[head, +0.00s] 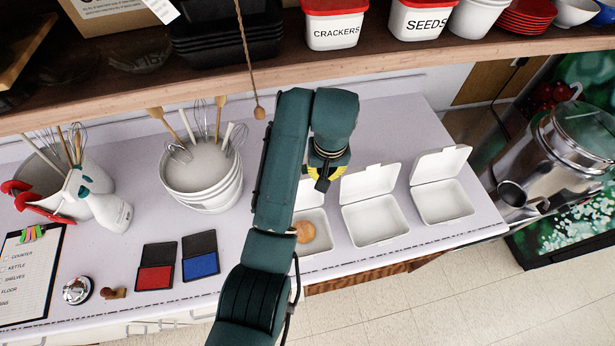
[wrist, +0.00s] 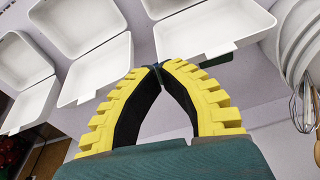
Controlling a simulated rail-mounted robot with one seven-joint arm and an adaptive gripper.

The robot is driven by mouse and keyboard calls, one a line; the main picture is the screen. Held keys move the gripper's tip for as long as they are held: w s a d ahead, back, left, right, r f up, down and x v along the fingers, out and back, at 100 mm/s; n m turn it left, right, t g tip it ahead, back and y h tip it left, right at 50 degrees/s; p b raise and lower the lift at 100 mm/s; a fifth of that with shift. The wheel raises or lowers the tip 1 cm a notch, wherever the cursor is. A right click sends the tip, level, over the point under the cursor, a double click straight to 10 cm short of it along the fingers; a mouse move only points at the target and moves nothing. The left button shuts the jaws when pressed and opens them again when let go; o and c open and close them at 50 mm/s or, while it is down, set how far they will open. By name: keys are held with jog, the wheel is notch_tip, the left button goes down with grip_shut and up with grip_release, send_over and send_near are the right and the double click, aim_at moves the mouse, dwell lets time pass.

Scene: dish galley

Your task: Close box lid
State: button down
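Three white hinged boxes stand in a row on the counter, all with lids up. The left box (head: 318,217) holds a round brown bun (head: 304,231); my arm hides part of this box and its lid. The middle box (head: 374,218) and right box (head: 442,203) are open and empty. My gripper (head: 322,186), with yellow fingers, is above and behind the left box, near its raised lid. In the wrist view my gripper (wrist: 158,67) has its fingertips together with nothing between them. The lid (wrist: 205,32) of the nearest box shows just past the tips; its bun is out of view.
A white bucket of utensils (head: 205,175) stands left of my arm, with a spray bottle (head: 100,200) beyond. Red (head: 155,278) and blue (head: 200,264) ink pads lie in front. A loaded shelf (head: 400,45) overhangs the back. A metal urn (head: 560,150) is right.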

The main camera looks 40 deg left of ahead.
jog(key=s+a+r+n+b, duration=0.1)
jog(key=s+a+r+n, duration=0.1)
jog(key=a, duration=0.7)
jog(key=f, duration=0.3)
jog(key=a+f+p, duration=0.1)
jog(key=f, duration=0.5)
jog(key=shift+w+a+f, duration=0.15)
jog(key=shift+w+f, duration=0.1)
jog(key=shift+w, duration=0.1)
jog(key=shift+y+p, duration=0.3)
